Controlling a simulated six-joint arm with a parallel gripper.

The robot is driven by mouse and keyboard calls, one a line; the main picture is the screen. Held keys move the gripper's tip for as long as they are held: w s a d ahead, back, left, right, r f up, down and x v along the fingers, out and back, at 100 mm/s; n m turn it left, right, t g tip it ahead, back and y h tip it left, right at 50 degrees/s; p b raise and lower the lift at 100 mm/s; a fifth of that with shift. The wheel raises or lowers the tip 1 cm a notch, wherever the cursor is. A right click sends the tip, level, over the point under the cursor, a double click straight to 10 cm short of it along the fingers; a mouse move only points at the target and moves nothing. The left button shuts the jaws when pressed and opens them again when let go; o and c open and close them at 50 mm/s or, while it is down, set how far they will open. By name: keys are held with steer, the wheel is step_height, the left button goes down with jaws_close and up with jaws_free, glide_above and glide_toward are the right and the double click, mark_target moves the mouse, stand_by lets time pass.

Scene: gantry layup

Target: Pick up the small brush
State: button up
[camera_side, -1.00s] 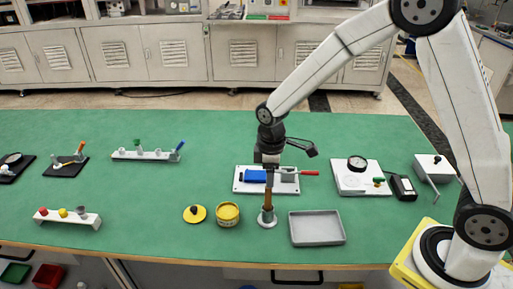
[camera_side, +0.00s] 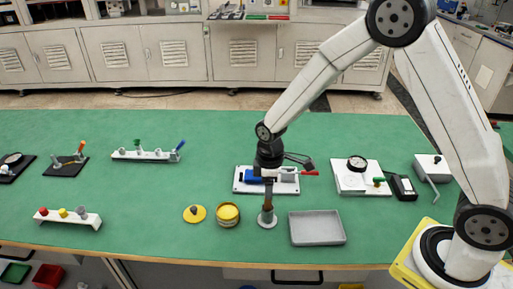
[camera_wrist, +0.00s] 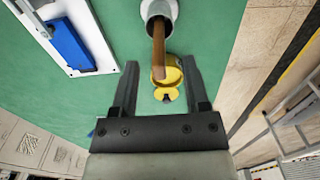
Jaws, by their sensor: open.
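The small brush stands upright in a grey round holder (camera_side: 267,220), with its brown wooden handle (camera_side: 267,203) pointing up. In the wrist view the handle (camera_wrist: 158,52) rises from the holder (camera_wrist: 157,8) and lies between my two fingers. My gripper (camera_side: 268,190) points down over the holder. It also shows in the wrist view (camera_wrist: 160,68) with its fingers apart, one on each side of the handle. A gap shows on both sides of the handle. The brush's bristles are hidden inside the holder.
A yellow pot (camera_side: 228,215) and yellow lid (camera_side: 194,214) stand left of the holder. A grey tray (camera_side: 317,228) lies to the right. A white board with a blue block (camera_side: 255,176) is close behind my gripper.

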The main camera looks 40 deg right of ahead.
mark_target(268, 209)
steer(key=shift+f, duration=1.75)
jaws_close()
